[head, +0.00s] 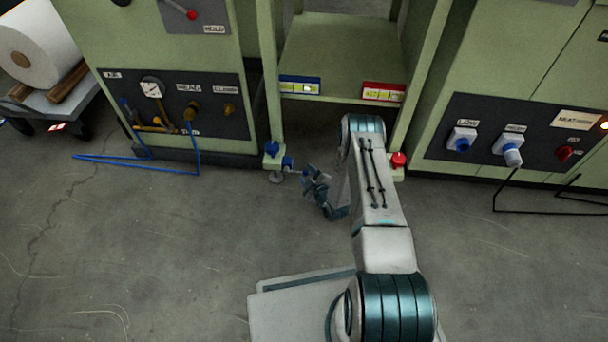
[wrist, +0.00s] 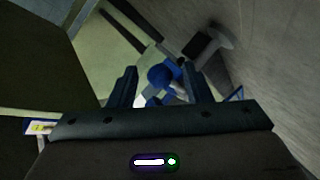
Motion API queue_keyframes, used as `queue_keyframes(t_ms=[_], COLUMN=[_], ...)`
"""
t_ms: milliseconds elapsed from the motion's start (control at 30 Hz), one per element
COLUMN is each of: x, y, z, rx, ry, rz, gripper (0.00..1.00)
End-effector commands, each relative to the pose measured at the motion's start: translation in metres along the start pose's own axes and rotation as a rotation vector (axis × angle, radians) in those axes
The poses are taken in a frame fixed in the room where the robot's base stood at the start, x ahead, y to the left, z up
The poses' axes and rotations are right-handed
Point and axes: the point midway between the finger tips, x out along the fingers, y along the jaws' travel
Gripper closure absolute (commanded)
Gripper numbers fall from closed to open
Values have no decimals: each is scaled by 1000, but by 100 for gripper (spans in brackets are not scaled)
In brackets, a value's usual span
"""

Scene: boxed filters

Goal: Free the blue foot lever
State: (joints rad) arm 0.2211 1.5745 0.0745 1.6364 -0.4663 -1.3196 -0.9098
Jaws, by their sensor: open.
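Blue parts sit at the foot of the left post of the green frame: a blue knob (head: 271,148) on top of a pale block, and a smaller blue piece (head: 288,163) at its side. I cannot tell clearly which of them is the foot lever. My gripper (head: 306,172) is low, just right of these parts, with its jaws open and empty. In the wrist view a round blue part (wrist: 162,76) shows between the two open fingers, beyond them, with more blue and white behind it. Contact cannot be seen.
A red knob (head: 398,160) sits at the right post's foot, beyond my arm. Blue (head: 300,86) and red (head: 383,92) labels mark the shelf edge. A blue hose (head: 150,168) lies left and a black cable (head: 530,211) right. Open floor lies in front.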

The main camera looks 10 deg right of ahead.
Motion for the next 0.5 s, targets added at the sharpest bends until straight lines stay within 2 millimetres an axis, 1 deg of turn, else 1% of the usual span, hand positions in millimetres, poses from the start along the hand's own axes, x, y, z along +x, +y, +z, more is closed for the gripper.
queue_keyframes(t_ms=[33,100,200,333,500], x=[10,19,27,32,32], y=[-2,-2,-1,0,0], z=[2,1,0,0,-1], rx=[0,0,0,0,0], ry=[1,2,1,0,0], rz=[1,2,1,0,0], gripper=[55,55,55,55,55])
